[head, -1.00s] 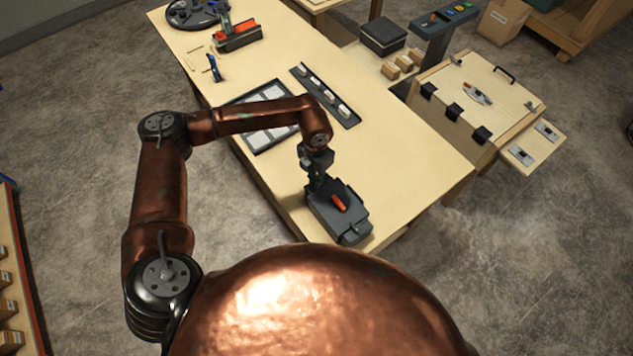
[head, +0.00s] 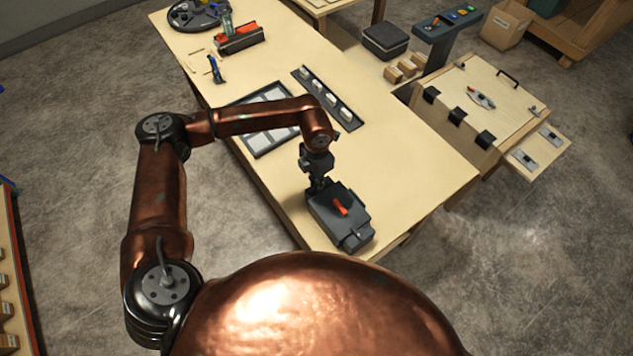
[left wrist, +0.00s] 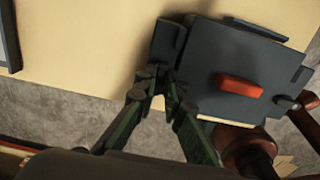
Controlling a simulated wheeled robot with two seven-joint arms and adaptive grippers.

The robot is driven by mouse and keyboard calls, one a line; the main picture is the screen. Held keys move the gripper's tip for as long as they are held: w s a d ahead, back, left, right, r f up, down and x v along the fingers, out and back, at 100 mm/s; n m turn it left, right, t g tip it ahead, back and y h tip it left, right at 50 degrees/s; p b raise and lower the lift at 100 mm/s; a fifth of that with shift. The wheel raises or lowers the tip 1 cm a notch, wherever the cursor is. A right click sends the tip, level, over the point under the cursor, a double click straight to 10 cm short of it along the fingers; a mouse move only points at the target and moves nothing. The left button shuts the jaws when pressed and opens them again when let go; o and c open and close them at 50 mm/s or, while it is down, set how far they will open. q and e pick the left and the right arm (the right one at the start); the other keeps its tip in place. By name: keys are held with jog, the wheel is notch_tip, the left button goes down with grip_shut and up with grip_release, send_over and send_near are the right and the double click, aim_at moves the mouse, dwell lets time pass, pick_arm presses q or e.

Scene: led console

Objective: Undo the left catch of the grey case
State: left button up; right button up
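The grey case (head: 352,232) lies at the near end of the wooden table, with a red handle-like piece (head: 341,207) on its top. It fills the upper right of the left wrist view (left wrist: 220,55), where the red piece (left wrist: 240,87) also shows. My left gripper (head: 317,185) points down at the case's far left edge. In the left wrist view its green fingers (left wrist: 157,92) come close together at the case's edge, with a small pale gap between them. The dark tips blend with the case, so any hold on a catch is unclear. My right gripper is not seen.
A framed panel (head: 245,107) and a dark rack with white pieces (head: 305,73) lie farther along the table. A wooden box with black clips (head: 493,75) stands to the right. The tabletop right of the case (head: 420,170) is clear.

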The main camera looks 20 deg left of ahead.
pick_arm(q)
jog(key=o, duration=0.5)
jog(key=shift+c, duration=0.2)
notch_tip(320, 180, up, 12)
dwell(0.7)
